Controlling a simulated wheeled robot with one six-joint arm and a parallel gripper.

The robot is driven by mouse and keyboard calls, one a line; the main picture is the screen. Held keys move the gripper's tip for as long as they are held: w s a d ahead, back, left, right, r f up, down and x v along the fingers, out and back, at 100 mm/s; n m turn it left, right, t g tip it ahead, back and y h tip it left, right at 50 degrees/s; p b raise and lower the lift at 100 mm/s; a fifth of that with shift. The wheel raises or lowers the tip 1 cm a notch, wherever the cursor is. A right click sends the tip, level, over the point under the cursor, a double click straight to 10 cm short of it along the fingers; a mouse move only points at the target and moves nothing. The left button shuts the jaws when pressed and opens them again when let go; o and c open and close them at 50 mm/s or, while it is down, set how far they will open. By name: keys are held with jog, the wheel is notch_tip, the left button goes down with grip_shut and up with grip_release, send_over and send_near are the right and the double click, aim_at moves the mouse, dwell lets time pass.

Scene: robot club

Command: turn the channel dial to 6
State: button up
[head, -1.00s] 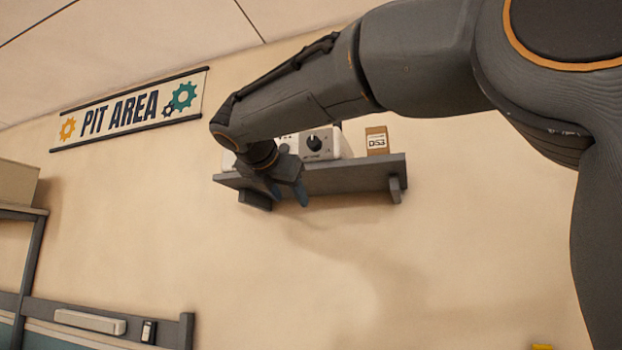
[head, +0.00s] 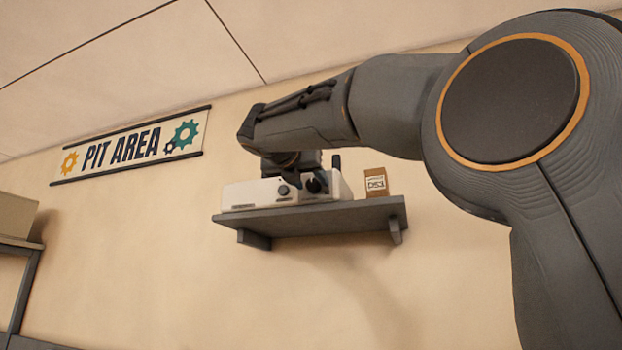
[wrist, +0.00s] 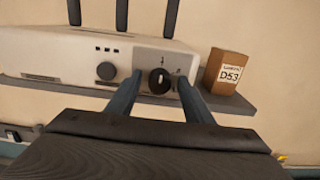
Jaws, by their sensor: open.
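A white box-shaped device (wrist: 60,55) with upright dark antennas stands on the wall shelf. Its grey panel at the right end bears a black round dial (wrist: 159,82), which also shows in the head view (head: 320,183). The dial has a pale mark on it; the channel numbers are too small to read. My gripper (wrist: 159,78) is open, one blue finger on each side of the dial in the wrist view. I cannot tell whether the fingers touch it. In the head view my wrist hides part of the device.
A second dark knob (wrist: 106,71) sits on the device left of the panel. A brown box marked D53 (wrist: 226,72) stands just right of the device on the grey shelf (head: 330,217). The wall below the shelf is clear.

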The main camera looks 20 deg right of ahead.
jog(key=shift+w, duration=0.1)
jog(key=c, duration=1)
jog(key=shift+d+m, duration=0.1)
jog(key=shift+m, duration=0.3)
jog(key=m+b, duration=0.1)
jog(key=m, duration=0.3)
jog(key=shift+f+m, duration=0.1)
jog(key=shift+m, duration=0.3)
jog(key=m+b, duration=0.3)
jog(key=m, duration=0.3)
jog(key=shift+d, duration=0.1)
